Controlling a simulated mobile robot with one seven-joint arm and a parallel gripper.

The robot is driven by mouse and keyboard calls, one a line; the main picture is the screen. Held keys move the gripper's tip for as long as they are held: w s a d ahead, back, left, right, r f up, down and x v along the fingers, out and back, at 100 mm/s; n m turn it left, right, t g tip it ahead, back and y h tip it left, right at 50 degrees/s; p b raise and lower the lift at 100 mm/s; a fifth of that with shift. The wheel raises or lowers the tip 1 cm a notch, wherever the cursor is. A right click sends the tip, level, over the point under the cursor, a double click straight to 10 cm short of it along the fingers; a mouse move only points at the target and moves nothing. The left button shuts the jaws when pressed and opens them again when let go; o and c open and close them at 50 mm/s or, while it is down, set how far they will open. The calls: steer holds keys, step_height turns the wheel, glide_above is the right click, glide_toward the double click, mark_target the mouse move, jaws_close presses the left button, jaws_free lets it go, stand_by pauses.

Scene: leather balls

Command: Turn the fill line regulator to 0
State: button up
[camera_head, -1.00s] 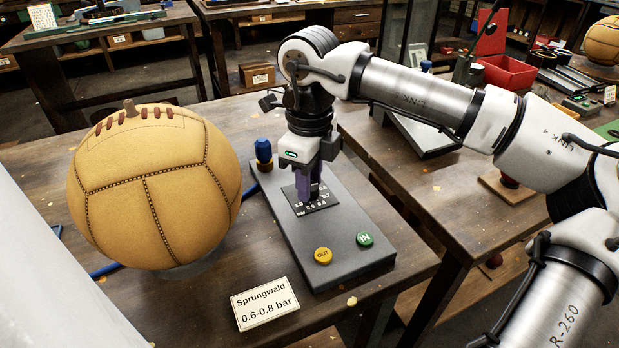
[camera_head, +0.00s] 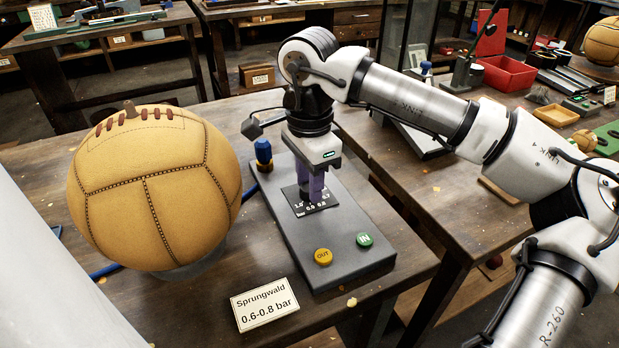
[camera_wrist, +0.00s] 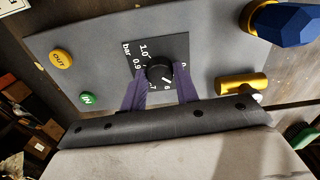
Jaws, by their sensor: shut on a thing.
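The fill line regulator shows in the wrist view as a round black knob (camera_wrist: 160,68) on a black dial plate (camera_wrist: 133,48) with white bar numbers. Around 1.0, 0.9 and part of others can be read; fingers cover the rest. Which number the knob points at I cannot tell. The dial plate (camera_head: 328,197) lies on a grey panel box (camera_head: 290,235) in the head view. My gripper (camera_head: 311,190) points down over the dial. Its purple fingers, also in the wrist view (camera_wrist: 161,84), stand on either side of the knob and are shut on it.
A yellow OUT button (camera_head: 323,257) and a green IN button (camera_head: 364,240) sit on the panel's near end. A blue-topped fitting (camera_head: 264,153) stands at its far left. A large tan leather ball (camera_head: 155,190) is left of the panel. A card (camera_head: 265,303) reads Sprungwald 0.6-0.8 bar.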

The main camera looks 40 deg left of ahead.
steer(key=n, duration=0.4)
steer(key=shift+n, duration=2.2)
steer(key=o, duration=1)
step_height(320, 180, up, 14)
steer(key=shift+f+p, duration=0.1)
steer(key=shift+p, duration=0.25)
